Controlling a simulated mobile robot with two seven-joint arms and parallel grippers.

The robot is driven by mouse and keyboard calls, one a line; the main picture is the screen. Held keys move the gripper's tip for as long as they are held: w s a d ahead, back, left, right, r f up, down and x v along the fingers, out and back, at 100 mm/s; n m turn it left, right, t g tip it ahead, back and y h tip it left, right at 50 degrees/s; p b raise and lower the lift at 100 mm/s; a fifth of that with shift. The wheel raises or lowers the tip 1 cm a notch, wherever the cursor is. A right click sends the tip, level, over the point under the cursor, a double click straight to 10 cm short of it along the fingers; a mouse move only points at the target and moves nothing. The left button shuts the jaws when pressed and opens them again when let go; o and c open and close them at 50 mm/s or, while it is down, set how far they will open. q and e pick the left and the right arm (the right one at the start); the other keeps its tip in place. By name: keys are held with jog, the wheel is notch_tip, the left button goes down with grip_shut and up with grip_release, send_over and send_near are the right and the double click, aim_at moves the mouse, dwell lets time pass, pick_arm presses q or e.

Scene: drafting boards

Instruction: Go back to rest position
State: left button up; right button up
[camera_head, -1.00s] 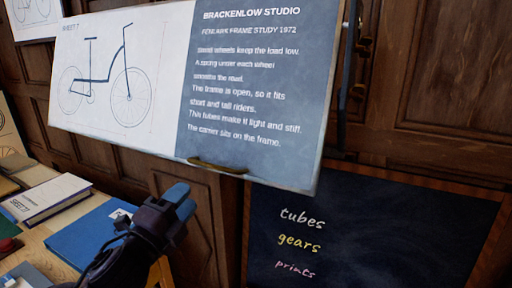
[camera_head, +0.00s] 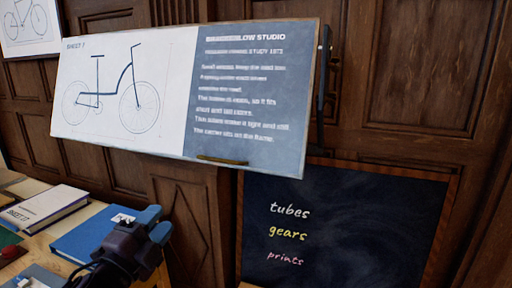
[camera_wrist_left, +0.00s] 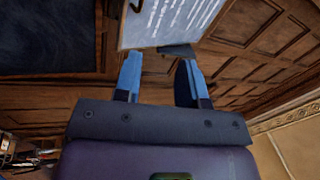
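My left gripper (camera_head: 152,222) shows low in the head view, in front of the wood panelling and beside the blue book. In the left wrist view its two blue fingers (camera_wrist_left: 158,76) stand apart with nothing held between them. A drafting board (camera_head: 188,100) with a bicycle drawing and white text on grey hangs above and clear of the gripper. The lower part of the board also shows beyond the fingers in the left wrist view (camera_wrist_left: 165,28). My right gripper is in neither view.
A wooden table (camera_head: 40,243) at lower left bears a white book (camera_head: 42,207), a blue book (camera_head: 92,232) and other items. A chalkboard (camera_head: 345,230) reading tubes, gears, prints stands at lower right. Wood panelling (camera_head: 415,65) fills the back.

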pick_arm(q)
jog(key=s+a+f+n+g+y, duration=0.1)
jog(key=a+f+n+g+y, duration=0.15)
jog(key=f+n, duration=0.55)
jog(key=s+a+f+n+g+y, duration=0.1)
jog(key=a+f+n+y, duration=0.3)
jog(key=f, duration=0.8)
jog(key=s+a+f+n+g+y, duration=0.1)
jog(key=s+f+n+g, duration=0.3)
jog(key=s+f, duration=1.4)
jog(key=a+n, duration=0.1)
jog(key=n, duration=0.2)
jog(key=shift+s, duration=0.4)
jog(key=shift+f, duration=0.1)
